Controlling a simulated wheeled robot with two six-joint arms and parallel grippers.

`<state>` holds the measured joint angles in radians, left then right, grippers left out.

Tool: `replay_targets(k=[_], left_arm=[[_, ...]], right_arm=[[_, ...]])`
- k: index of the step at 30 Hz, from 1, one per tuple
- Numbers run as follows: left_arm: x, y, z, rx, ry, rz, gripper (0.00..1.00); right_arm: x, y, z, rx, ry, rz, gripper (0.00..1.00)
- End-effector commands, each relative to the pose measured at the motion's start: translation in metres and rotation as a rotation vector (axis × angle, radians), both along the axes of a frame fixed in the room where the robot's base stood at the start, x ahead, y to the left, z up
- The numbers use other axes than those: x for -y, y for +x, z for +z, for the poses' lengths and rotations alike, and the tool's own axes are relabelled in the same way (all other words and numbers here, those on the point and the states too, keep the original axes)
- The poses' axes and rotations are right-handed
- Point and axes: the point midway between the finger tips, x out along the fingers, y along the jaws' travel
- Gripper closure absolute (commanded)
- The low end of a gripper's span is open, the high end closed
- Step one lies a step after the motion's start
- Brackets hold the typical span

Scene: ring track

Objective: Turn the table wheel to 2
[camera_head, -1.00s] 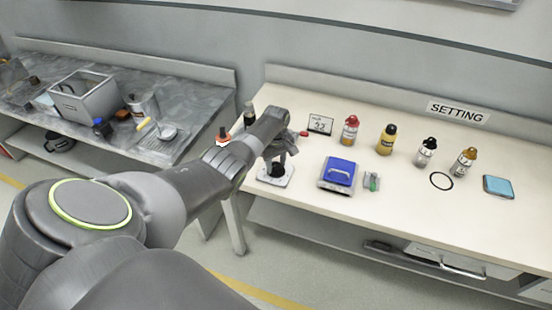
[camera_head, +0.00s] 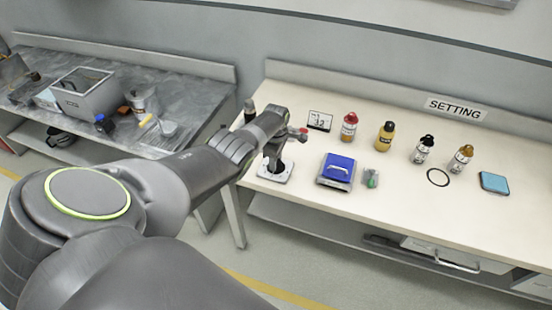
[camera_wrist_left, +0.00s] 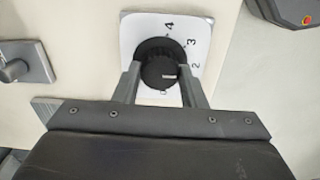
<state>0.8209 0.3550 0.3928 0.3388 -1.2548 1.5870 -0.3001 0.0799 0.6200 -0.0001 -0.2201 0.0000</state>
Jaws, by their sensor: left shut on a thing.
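The table wheel (camera_wrist_left: 160,68) is a black round knob on a white dial plate (camera_wrist_left: 140,28) with printed numbers. In the left wrist view 4, 3 and 2 are readable, and the number below is partly hidden. The knob's white mark points right, toward or slightly below the 2. My left gripper (camera_wrist_left: 160,85) is shut on the wheel, one finger on each side. In the head view the plate (camera_head: 265,174) lies at the table's left end, with my left gripper (camera_head: 277,163) over it. My right gripper is out of view.
A blue-lidded box (camera_head: 338,168) stands right of the dial, with a small green-topped item (camera_head: 371,178) beside it. The SETTING sign (camera_head: 456,108) is on the back ledge.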

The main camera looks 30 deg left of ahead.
Motion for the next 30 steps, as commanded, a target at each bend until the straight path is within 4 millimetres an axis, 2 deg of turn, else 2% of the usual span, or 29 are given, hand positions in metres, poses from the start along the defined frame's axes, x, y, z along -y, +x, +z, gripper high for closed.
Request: replay_targets(k=[14,15,19,20,30], left_arm=[[-0.0015,0.0014,0.0018,0.004,0.004,0.013,0.85],[-0.0015,0.0014,0.0018,0.004,0.004,0.013,0.6],[-0.0012,0.0012,0.0014,0.003,0.003,0.012,0.43],[-0.001,0.001,0.0013,0.003,0.003,0.012,0.41],[-0.0005,0.0005,0.0042,0.002,0.001,0.012,0.41]], right_arm=[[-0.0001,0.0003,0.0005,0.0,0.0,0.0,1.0],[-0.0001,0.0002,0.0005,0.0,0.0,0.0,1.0],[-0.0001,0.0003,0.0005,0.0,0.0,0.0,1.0],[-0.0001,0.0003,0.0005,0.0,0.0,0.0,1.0],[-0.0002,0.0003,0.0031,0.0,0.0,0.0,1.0]])
